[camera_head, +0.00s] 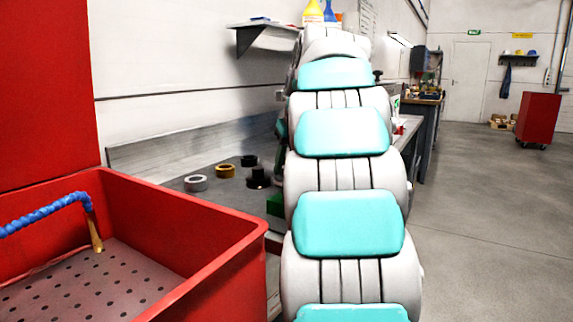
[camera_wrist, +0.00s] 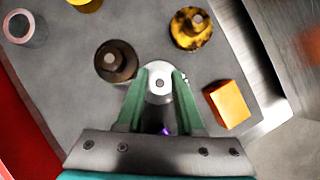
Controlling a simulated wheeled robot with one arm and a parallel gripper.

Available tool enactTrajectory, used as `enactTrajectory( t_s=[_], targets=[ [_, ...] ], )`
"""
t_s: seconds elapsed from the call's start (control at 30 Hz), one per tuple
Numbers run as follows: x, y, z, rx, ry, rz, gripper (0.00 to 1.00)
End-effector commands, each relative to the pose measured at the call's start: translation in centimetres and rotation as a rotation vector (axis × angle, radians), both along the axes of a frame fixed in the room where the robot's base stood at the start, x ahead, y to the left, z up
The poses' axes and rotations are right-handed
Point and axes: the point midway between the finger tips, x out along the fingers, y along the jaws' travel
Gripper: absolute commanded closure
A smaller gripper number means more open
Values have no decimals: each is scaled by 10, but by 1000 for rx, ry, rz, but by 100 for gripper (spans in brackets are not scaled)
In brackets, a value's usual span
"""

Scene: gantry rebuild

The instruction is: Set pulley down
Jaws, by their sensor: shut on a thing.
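My gripper (camera_wrist: 157,82) has green fingers and is shut on a silver pulley (camera_wrist: 159,84), seen nearly from above in the wrist view. The pulley is round with a small hub at its centre. It is over the grey tabletop (camera_wrist: 85,100); I cannot tell whether it touches it. A dark pulley (camera_wrist: 115,62) stands close to its left and a yellowish, stained pulley (camera_wrist: 190,28) to its upper right, both apart from it. In the head view my own arm hides the held pulley, while a dark pulley (camera_head: 258,179) shows on the table.
An orange block (camera_wrist: 229,104) lies right of my gripper, near the table edge. A silver ring (camera_head: 196,183), a brass ring (camera_head: 225,171) and a black ring (camera_head: 249,160) lie on the table's left part. A red basin (camera_head: 185,218) with a blue hose stands in front.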

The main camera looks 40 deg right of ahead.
Motion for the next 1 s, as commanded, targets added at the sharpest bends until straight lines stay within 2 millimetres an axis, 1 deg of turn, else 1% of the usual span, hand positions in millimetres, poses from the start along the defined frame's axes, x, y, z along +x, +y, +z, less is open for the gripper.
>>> enactTrajectory(
  t_s=[0.13,0.17,0.4,0.83,1.0],
  targets=[
    [0,1,-1,0,-1,0,100],
    [0,0,-1,-1,-2,0,61],
    [0,0,-1,0,-1,0,34],
    [0,0,0,0,0,0,34],
    [-9,3,21,-2,-5,1,34]
  ],
)
